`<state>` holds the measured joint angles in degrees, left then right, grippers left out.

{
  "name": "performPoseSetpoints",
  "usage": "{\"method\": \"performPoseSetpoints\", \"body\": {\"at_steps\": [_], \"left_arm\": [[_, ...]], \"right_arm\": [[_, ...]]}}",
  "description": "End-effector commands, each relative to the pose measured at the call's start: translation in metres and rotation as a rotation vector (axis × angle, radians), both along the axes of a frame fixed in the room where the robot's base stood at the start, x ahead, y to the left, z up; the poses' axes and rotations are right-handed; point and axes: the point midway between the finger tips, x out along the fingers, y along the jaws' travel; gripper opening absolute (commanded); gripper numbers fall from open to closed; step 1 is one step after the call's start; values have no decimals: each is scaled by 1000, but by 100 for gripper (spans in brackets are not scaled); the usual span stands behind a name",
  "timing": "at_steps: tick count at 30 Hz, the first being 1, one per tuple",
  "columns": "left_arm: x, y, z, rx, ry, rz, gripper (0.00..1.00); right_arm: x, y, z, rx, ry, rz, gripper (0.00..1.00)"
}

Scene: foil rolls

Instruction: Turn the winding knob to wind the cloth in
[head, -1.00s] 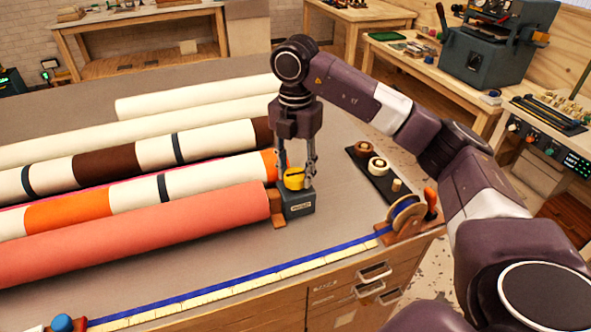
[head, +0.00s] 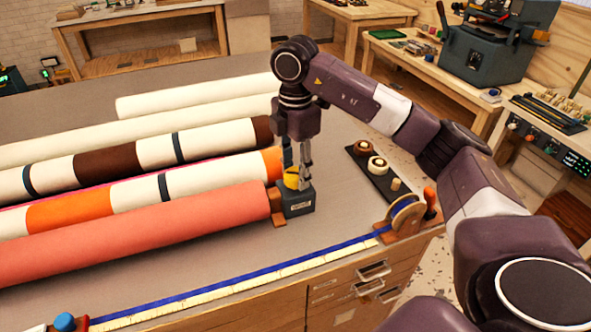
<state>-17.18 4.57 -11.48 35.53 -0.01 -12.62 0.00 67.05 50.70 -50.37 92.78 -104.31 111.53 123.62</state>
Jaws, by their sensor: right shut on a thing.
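The winding knob is yellow (head: 291,178) and sits on top of a small dark grey box (head: 299,204) at the right end of the coral roll (head: 140,232). My right gripper (head: 298,177) points down over the box, its fingers shut on the yellow knob. The fingers partly hide the knob. An orange and cream striped roll (head: 140,195) lies just behind the coral one. My left gripper is not in view.
Several other rolls lie behind, including a cream one (head: 200,98). A blue ribbon (head: 230,283) runs along the front edge to a reel (head: 405,214). A black tray (head: 377,172) with small spools stands right of the box. Grey tabletop is clear between box and ribbon.

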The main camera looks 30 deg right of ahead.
Motion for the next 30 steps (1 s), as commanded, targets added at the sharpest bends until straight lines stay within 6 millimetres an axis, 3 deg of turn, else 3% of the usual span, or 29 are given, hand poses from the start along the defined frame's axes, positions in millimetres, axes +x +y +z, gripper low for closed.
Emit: {"method": "performPoseSetpoints", "body": {"at_steps": [8,9,14,23,30], "left_arm": [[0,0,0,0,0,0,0],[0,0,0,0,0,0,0],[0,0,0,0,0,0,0],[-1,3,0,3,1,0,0],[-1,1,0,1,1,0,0]], "right_arm": [[2,-1,2,0,-6,-6,14],[2,-1,2,0,-6,-6,39],[1,-1,2,0,-4,-4,56],[1,0,2,1,-2,-2,56],[1,0,31,0,-5,-3,56]]}}
